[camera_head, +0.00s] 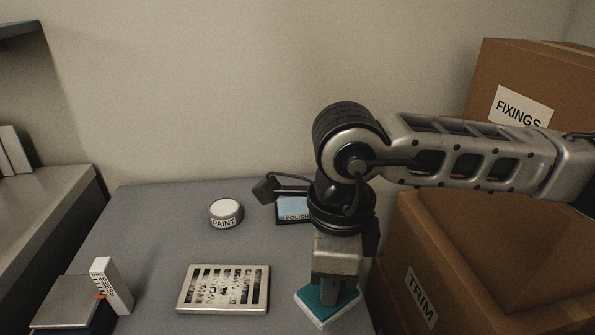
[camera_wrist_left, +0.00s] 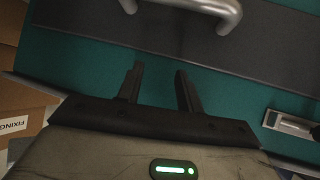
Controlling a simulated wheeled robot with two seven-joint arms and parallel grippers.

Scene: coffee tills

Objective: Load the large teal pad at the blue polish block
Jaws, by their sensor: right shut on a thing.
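The large teal pad (camera_head: 325,307), teal on top with a white lower edge, is at the front of the grey table in the head view. My right gripper (camera_head: 331,290) points down and is shut on it; I cannot tell whether the pad touches the table. The blue polish block (camera_head: 293,207), with a light blue top and a dark "POLISH" front, lies farther back, its right side hidden by my right arm. My left gripper (camera_wrist_left: 160,88) shows only in the left wrist view, its two fingers apart and empty before a teal surface.
A round "PAINT" tin (camera_head: 226,212) and a slotted metal tray (camera_head: 224,289) are on the table (camera_head: 150,230). A small white box (camera_head: 111,285) stands at the left. Cardboard "TRIM" (camera_head: 421,297) and "FIXINGS" (camera_head: 524,80) boxes border the right. A metal handle (camera_wrist_left: 205,10) shows in the left wrist view.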

